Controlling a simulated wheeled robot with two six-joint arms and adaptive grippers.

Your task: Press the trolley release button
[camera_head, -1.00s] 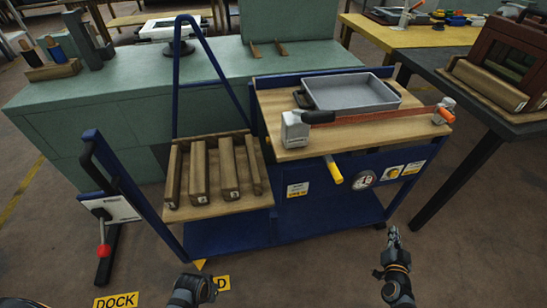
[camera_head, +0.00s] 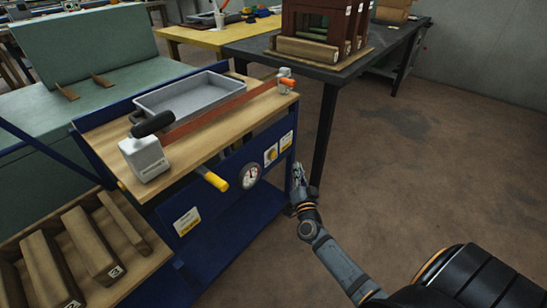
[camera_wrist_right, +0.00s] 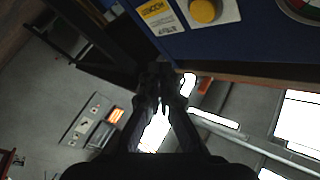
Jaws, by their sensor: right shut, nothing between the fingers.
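The blue trolley (camera_head: 235,215) stands at the left of the head view. On its front panel, near the right end, a round yellow button (camera_head: 271,154) sits on a white plate. My right gripper (camera_head: 297,172) is shut and empty, just right of and below the button in the head view. In the wrist view its closed fingertips (camera_wrist_right: 163,74) are dark and apart from the button in the picture. Contact with the trolley cannot be told. My left gripper is not in view.
Left of the button are a round gauge (camera_head: 250,176) and a yellow-ended handle (camera_head: 215,181). A dark table (camera_head: 325,62) stands behind on the right. The floor (camera_head: 430,180) at right is clear.

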